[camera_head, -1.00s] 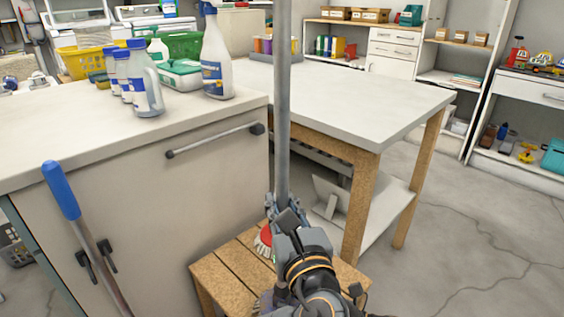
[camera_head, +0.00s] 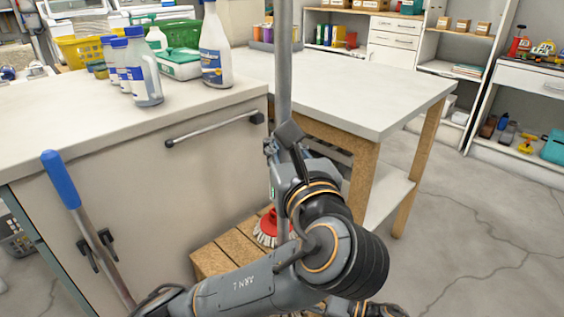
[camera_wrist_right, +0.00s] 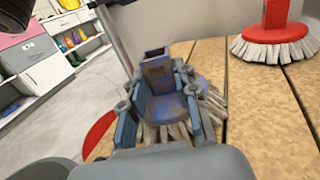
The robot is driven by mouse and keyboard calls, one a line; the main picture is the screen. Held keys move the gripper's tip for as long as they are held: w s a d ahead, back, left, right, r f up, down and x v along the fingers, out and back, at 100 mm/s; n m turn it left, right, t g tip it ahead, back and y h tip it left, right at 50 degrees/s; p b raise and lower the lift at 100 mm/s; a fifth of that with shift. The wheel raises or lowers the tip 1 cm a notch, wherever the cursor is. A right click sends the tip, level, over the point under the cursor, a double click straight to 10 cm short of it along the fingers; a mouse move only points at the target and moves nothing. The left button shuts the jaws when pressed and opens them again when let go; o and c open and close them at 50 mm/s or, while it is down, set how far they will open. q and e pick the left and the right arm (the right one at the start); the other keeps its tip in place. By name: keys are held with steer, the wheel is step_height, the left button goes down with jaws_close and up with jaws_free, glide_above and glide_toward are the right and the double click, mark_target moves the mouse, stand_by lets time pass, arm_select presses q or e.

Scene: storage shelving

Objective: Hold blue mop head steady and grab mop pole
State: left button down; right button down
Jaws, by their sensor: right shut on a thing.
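The grey mop pole (camera_head: 284,75) stands upright in the middle of the head view. My left gripper (camera_head: 276,150) is closed around its lower part; the arm partly hides the fingers. The pole (camera_wrist_right: 112,40) also shows in the right wrist view, apart from the mop head. The blue mop head (camera_wrist_right: 178,103), with an upright square socket and pale strands, rests on a wooden slatted stool (camera_head: 233,246). My right gripper (camera_wrist_right: 165,108) is shut on the mop head, with fingers on both sides. In the head view my left arm hides the mop head.
A red brush head (camera_head: 268,227) with white bristles lies on the stool, right of the mop head in the right wrist view. A white cabinet (camera_head: 150,185) with bottles stands left. A blue-handled pole (camera_head: 60,180) hangs on it. A white-topped table (camera_head: 365,95) stands behind.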

steer(key=c, duration=0.9)
jaws_free()
steer(key=shift+c, duration=0.2)
